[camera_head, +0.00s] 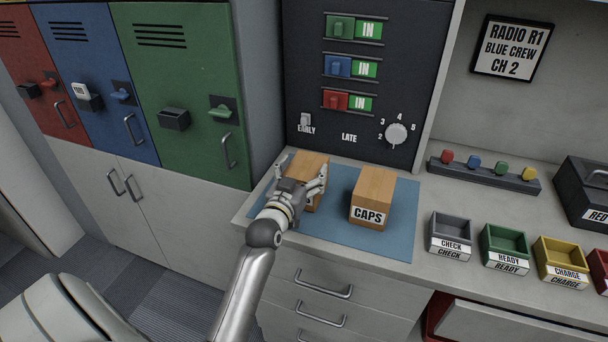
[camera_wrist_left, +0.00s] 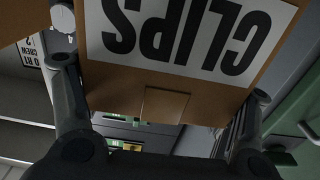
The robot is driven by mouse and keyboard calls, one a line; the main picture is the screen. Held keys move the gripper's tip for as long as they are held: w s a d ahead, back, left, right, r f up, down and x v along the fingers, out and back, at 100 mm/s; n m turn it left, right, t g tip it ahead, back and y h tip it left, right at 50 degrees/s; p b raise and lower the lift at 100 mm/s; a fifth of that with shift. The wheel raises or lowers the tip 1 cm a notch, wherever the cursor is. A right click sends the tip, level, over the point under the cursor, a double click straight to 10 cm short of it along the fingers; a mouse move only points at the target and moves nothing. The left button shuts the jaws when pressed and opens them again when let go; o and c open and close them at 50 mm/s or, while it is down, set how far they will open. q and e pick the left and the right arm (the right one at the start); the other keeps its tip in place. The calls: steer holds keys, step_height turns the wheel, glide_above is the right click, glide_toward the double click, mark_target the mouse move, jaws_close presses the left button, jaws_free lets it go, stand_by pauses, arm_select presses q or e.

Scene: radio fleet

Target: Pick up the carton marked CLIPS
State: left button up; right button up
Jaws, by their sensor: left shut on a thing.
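The carton marked CLIPS (camera_head: 310,161) is a tan cardboard box at the left of the blue mat (camera_head: 400,217). Its white label shows upside down and close up in the left wrist view (camera_wrist_left: 188,38). My left gripper (camera_head: 303,174) is shut on this carton, with one finger at each side; the hand hides its front in the head view. I cannot tell whether its base touches the mat. A similar carton marked CAPS (camera_head: 373,197) stands on the mat to the right, apart from the gripper. My right gripper is not in view.
A dark panel (camera_head: 350,85) with switches and a dial rises behind the mat. To the right are small labelled bins (camera_head: 503,246) and a rack of coloured pegs (camera_head: 483,175). Lockers (camera_head: 180,85) stand at the left. The counter's front edge is close to the mat.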

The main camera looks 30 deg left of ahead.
arm_select(q)
steer(key=shift+r, duration=0.55)
steer(key=s+d+r, duration=0.3)
steer(key=s+r, duration=0.3)
steer(key=s+d+r, duration=0.3)
steer(key=s+r, duration=0.2)
steer(key=s, duration=0.1)
steer(key=shift+s+d+r, duration=0.2)
steer(key=shift+d+r, duration=0.05)
steer(key=shift+r, duration=0.1)
